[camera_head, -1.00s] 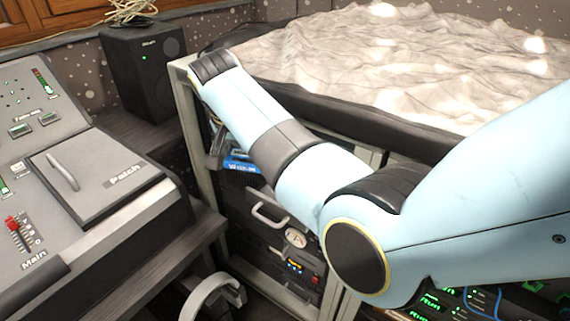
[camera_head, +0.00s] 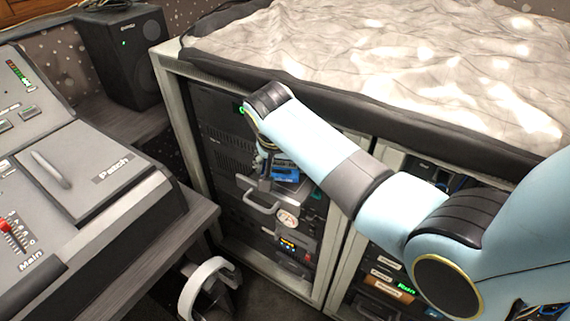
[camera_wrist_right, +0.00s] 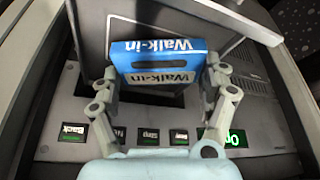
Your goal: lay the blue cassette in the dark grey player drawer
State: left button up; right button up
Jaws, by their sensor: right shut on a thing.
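The blue cassette (camera_head: 284,173) is at the rack front, partly hidden by my right gripper (camera_head: 265,168) in the head view. In the right wrist view my right gripper (camera_wrist_right: 162,82) is shut on the blue cassette (camera_wrist_right: 160,50), with a finger at each end. The dark grey player drawer (camera_head: 236,188) stands out from the rack, with a pale handle in front. The cassette appears at or just above the drawer; whether it touches the drawer floor I cannot tell. My left gripper is not in view.
The rack's pale frame (camera_head: 176,120) stands around the drawer. Lit buttons such as "Back" (camera_wrist_right: 73,134) line a panel in the wrist view. The mixing desk (camera_head: 75,200) is on the left. A white curved object (camera_head: 200,285) is below. A crumpled pale cover (camera_head: 380,60) lies on top.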

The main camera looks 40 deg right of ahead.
jog(key=shift+s+d+f, duration=0.35)
jog(key=shift+d+f, duration=0.05)
jog(key=shift+f, duration=0.05)
jog(key=o, duration=1.1)
jog(key=p+v, duration=0.1)
jog(key=v, duration=1.1)
jog(key=shift+p, duration=0.35)
